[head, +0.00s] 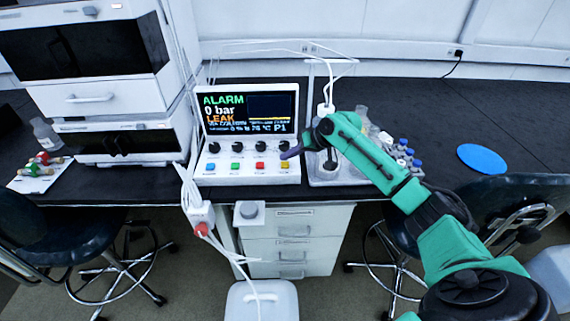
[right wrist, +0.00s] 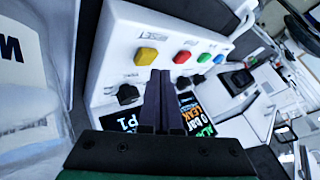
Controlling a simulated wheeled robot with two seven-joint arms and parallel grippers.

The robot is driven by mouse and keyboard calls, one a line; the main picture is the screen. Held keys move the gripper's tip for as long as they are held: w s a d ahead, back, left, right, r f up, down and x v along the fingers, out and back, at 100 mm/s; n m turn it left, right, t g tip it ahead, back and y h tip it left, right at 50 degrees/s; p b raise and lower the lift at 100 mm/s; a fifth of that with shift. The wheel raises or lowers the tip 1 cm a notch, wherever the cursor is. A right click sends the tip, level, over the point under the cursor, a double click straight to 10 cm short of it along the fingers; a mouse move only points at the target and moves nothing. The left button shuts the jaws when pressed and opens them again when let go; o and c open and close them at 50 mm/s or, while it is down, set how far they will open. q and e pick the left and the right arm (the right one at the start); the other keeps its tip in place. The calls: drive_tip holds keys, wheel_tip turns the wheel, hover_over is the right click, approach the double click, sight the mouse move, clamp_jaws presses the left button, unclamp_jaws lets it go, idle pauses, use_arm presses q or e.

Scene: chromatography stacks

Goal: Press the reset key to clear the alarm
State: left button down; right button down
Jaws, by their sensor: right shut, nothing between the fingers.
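The white control unit (head: 248,178) stands on the black bench. Its screen (head: 248,113) reads ALARM, 0 bar and LEAK. Below a row of dark knobs are a yellow key (head: 285,165), a red key (head: 260,166), and a blue and a green key. In the right wrist view the label beside the yellow key (right wrist: 146,56) appears to read RESET. My right gripper (head: 287,153) is shut and empty, its tips over the panel just above the yellow key. In the right wrist view its fingertips (right wrist: 160,72) look close to that key; contact cannot be told. My left gripper is not in view.
Stacked white instruments (head: 124,135) stand left of the unit. Blue-capped bottles (head: 403,150) stand to the right, partly behind my right arm. A blue disc (head: 482,158) lies farther right. White tubing (head: 184,176) hangs by the unit's left side.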

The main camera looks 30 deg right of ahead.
sight(288, 165)
idle(0.7)
drive_tip(key=shift+f, duration=0.35)
drive_tip(key=shift+f, duration=0.6)
idle(0.4)
drive_tip(key=shift+r, duration=0.1)
drive_tip(key=shift+r+p, duration=0.85)
drive_tip(key=shift+p, duration=0.25)
wheel_tip(288, 165, up, 5)
drive_tip(key=p, duration=0.5)
drive_tip(key=shift+r, duration=0.15)
